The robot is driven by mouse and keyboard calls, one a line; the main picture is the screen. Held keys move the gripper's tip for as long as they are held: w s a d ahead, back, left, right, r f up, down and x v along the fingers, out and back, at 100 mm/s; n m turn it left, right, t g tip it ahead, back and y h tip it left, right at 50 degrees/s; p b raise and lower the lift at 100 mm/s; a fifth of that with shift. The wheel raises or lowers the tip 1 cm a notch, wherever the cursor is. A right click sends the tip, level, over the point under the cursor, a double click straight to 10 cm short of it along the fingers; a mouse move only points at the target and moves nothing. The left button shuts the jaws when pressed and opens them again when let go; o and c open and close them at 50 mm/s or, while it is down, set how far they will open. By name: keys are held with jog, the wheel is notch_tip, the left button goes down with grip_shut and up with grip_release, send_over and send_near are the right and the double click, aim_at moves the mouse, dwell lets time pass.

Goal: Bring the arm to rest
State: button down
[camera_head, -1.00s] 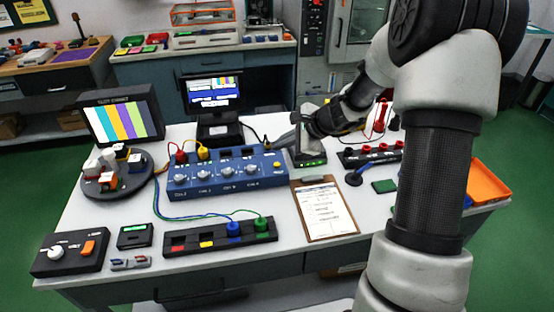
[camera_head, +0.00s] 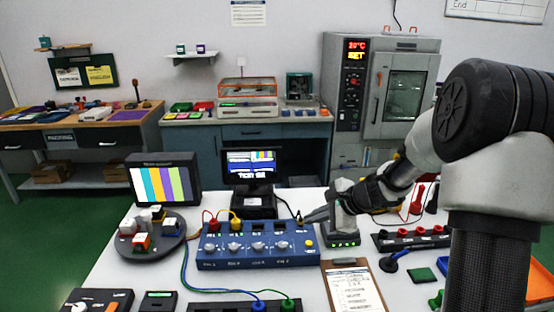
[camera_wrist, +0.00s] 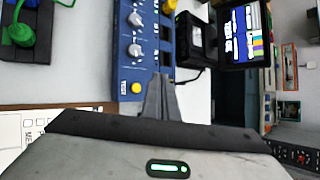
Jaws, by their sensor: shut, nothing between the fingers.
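My gripper (camera_head: 304,218) is at the right end of the blue control box (camera_head: 258,247), its fingers shut and pointing left, with nothing between them. In the wrist view the shut fingers (camera_wrist: 160,82) reach toward the box's panel (camera_wrist: 138,30), near its yellow button. I cannot tell whether they touch it. My arm is bent and comes in from the right, over the table's right side.
A small monitor (camera_head: 251,166) stands behind the box and a striped screen (camera_head: 162,184) at left. A clipboard (camera_head: 353,288) lies in front of my gripper. A black strip with red sockets (camera_head: 411,237) is at right. An oven (camera_head: 381,88) stands behind.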

jog(key=s+a+r+n+g+h+p, duration=0.1)
jog(key=s+a+r+n+p, duration=0.15)
jog(key=s+r+n, duration=0.4)
jog(key=s+a+r+n+g+h+p, duration=0.1)
jog(key=s+a+r+n+p, duration=0.15)
jog(key=s+r, duration=0.6)
jog(key=s+d+r+n+h+p, duration=0.2)
jog(key=s+r+n, duration=0.2)
jog(key=s, duration=0.4)
jog(key=s+d+r+n+t+h+p, duration=0.1)
jog(key=s+d+r+n+h+p, duration=0.1)
jog(key=s+r+n, duration=0.2)
jog(key=s+r, duration=0.3)
jog(key=s, duration=0.2)
jog(key=shift+d+r+n+p, duration=0.2)
jog(key=shift+d+n+p, duration=0.15)
jog(key=shift+n, duration=0.05)
jog(key=shift+s+d, duration=0.1)
dwell(2.5)
